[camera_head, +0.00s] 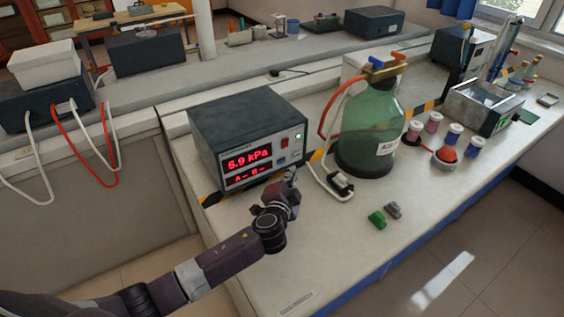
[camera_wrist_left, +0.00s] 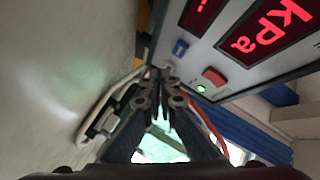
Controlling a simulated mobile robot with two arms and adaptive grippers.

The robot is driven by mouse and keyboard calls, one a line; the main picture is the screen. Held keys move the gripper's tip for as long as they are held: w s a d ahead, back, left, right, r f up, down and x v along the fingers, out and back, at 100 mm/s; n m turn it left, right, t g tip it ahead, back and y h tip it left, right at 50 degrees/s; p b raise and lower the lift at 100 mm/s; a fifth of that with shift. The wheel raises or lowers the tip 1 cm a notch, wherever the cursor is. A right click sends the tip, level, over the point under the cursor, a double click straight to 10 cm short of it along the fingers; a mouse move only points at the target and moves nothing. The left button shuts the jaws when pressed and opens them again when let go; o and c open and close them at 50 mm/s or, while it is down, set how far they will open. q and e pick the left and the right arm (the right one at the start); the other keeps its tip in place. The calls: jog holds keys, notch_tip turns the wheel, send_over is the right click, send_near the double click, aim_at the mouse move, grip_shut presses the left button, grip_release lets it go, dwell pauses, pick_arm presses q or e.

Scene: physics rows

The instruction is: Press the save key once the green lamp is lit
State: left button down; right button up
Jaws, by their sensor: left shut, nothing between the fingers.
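Key labels are too small to read, so I cannot tell which is the save key. My left gripper (camera_head: 292,178) is shut and empty, just in front of the panel's lower right part. Its fingertips (camera_wrist_left: 160,72) point at the panel; contact cannot be told. My right gripper is out of view.
A green glass bottle (camera_head: 368,130) with a red hose stands right of the meter. A white cable with a plug (camera_head: 341,184) lies between them. Several jars stand farther right.

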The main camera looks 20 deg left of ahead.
aim_at(281, 161)
pick_arm(q)
jog(key=shift+w+a, duration=0.65)
jog(key=shift+a, duration=0.2)
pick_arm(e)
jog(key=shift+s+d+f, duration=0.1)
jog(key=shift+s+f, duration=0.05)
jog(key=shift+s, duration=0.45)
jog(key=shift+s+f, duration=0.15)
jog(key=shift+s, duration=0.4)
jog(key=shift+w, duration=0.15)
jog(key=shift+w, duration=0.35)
pick_arm(q)
jog(key=shift+w+a, duration=0.1)
jog(key=shift+a, duration=0.05)
jog(key=shift+w+a, duration=0.2)
